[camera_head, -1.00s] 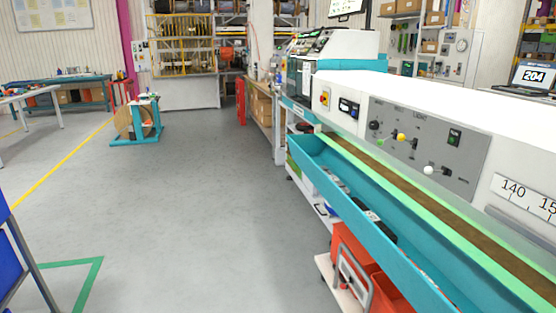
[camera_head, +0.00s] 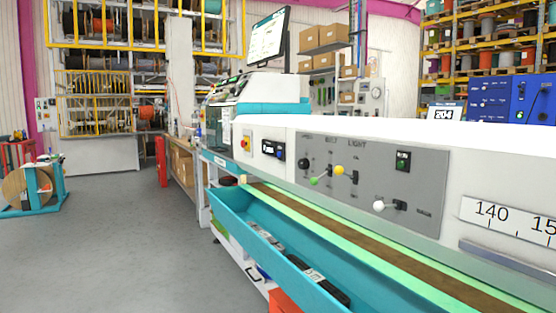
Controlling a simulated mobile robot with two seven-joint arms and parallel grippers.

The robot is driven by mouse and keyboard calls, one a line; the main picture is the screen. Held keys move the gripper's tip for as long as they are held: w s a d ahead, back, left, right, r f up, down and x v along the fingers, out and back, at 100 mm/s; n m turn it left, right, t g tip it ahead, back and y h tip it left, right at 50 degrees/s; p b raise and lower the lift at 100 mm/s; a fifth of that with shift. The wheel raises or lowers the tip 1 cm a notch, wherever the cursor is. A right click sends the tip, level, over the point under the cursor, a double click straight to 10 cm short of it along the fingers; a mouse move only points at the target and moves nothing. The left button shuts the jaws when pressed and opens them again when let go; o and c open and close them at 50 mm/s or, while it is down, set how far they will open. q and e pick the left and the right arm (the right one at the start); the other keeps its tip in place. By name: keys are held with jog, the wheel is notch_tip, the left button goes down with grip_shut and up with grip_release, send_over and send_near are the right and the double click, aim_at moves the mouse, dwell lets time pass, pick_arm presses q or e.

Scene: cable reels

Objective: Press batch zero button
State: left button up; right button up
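No button marked as batch zero can be read in this view. A grey control panel (camera_head: 370,182) on the white machine front carries several levers with yellow, green, white and black knobs, and a small green-lit switch (camera_head: 403,160). Further back, a sloped console (camera_head: 232,88) on the machine has several small buttons, too small to tell apart. A monitor (camera_head: 267,38) stands above it. Neither of my grippers is in view.
A teal trough (camera_head: 285,258) with dark items in it runs along the machine's front. A wooden cable reel on a teal stand (camera_head: 32,188) is at the left. The grey floor (camera_head: 120,255) between them is clear. Reel shelves stand behind.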

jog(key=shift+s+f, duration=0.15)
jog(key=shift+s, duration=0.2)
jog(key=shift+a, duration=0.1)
